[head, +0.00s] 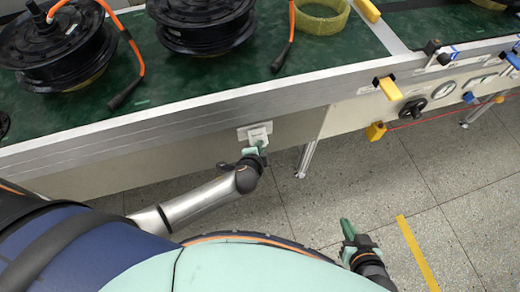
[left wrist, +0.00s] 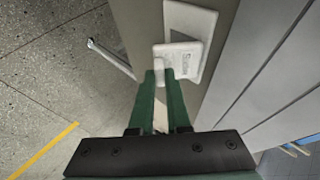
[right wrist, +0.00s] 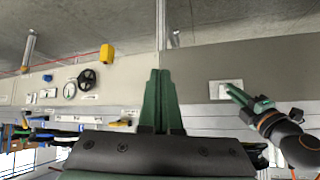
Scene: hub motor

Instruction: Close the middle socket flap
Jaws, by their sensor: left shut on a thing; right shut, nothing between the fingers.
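A white socket plate (head: 250,129) is on the side panel below the conveyor edge. Its white flap (left wrist: 178,60) stands out from the plate in the left wrist view, with an edge at my fingertips. My left gripper (head: 258,148) is at the flap and shut on it. The fingertips (left wrist: 166,76) hide part of the flap, so its exact angle is hard to tell. The plate (right wrist: 226,84) also shows in the right wrist view. My right gripper (head: 346,227) is shut and empty, low over the floor, well away from the socket.
The conveyor (head: 190,88) above carries black hub motors (head: 205,22) with orange cables (head: 134,62). A yellow emergency-stop box (head: 376,131) and a row of controls lie further right along the panel. The floor in front is open.

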